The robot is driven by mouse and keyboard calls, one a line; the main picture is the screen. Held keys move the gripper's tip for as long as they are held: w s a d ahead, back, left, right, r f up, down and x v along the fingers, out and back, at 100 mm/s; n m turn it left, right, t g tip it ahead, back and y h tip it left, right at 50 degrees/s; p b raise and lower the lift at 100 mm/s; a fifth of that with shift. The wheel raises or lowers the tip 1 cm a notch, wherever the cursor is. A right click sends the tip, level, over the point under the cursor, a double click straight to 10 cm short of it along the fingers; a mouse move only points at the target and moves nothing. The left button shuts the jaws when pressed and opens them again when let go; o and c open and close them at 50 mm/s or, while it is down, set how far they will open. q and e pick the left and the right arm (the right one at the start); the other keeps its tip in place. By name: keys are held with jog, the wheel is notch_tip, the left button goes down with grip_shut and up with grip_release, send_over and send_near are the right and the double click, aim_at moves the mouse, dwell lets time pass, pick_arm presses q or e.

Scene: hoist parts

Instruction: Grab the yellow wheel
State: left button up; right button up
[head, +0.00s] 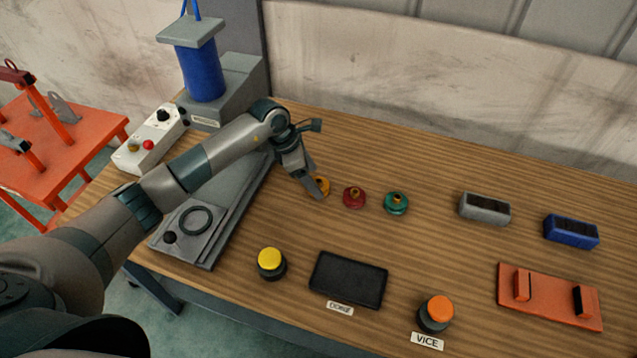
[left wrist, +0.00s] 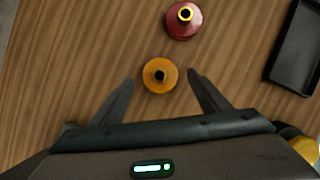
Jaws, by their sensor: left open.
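The yellow wheel (head: 322,187) is a small amber-yellow disc with a dark centre hole, lying on the wooden table. In the left wrist view the yellow wheel (left wrist: 159,76) sits between the tips of my open left gripper (left wrist: 160,88), with a gap on each side. In the head view my left gripper (head: 309,189) is right at the wheel and covers part of it. The fingers do not appear to touch the wheel. My right gripper is not in view.
A red wheel (head: 354,197) and a green wheel (head: 396,203) stand to the right. A black tray (head: 348,280), a yellow button (head: 270,263) and an orange button (head: 436,313) are nearer the front edge. Grey (head: 485,209) and blue (head: 571,231) blocks lie at right.

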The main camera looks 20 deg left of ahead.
pick_arm(q)
jog(key=shift+x, duration=1.15)
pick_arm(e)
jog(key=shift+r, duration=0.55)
pick_arm(q)
jog(key=c, duration=1.6)
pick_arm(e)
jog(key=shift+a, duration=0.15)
pick_arm(q)
jog(key=shift+w+r, duration=0.1)
jog(key=shift+r, duration=0.1)
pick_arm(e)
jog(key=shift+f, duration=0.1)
